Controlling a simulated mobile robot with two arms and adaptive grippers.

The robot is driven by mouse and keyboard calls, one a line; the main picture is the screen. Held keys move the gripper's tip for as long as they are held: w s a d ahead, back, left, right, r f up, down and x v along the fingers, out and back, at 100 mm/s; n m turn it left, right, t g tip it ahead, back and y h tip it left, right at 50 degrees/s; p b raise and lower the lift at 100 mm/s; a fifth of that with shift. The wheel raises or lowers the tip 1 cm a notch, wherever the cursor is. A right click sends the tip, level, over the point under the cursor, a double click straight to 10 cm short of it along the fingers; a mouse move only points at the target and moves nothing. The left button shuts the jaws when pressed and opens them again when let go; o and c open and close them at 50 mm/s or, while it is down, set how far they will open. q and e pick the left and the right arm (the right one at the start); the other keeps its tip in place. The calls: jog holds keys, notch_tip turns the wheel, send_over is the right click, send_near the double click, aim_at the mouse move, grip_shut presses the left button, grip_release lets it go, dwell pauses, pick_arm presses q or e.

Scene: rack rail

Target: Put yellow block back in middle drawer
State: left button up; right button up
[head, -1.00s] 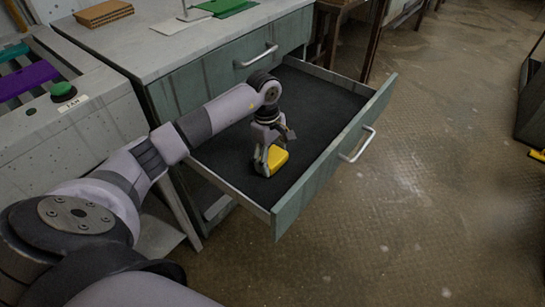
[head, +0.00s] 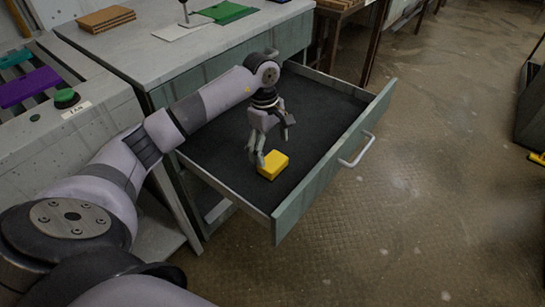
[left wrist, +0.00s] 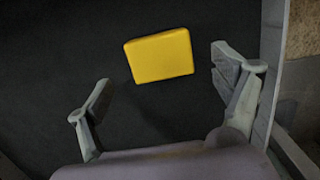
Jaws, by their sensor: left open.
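The yellow block (head: 273,165) lies flat on the dark floor of the pulled-out drawer (head: 325,125), towards its front left part. In the left wrist view the yellow block (left wrist: 160,56) lies beyond the fingertips and between their lines, nearer the right finger. My left gripper (head: 270,158) is open and empty, pointing down just above and behind the block. In the left wrist view its two fingers (left wrist: 165,75) are spread wide, with dark drawer floor showing between them and the block. My right gripper is not in view.
The drawer's green front (head: 335,165) with its metal handle (head: 357,150) bounds it on the right. The grey worktop (head: 165,55) carries brown boards (head: 106,18) and a green sheet (head: 228,12). The rest of the drawer floor looks empty.

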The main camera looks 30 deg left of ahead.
aim_at(269, 159)
pick_arm(q)
notch_tip(269, 159, up, 6)
jog(key=shift+a+r+p, duration=0.15)
jog(key=shift+a+p, duration=0.15)
jog(key=shift+a, duration=0.05)
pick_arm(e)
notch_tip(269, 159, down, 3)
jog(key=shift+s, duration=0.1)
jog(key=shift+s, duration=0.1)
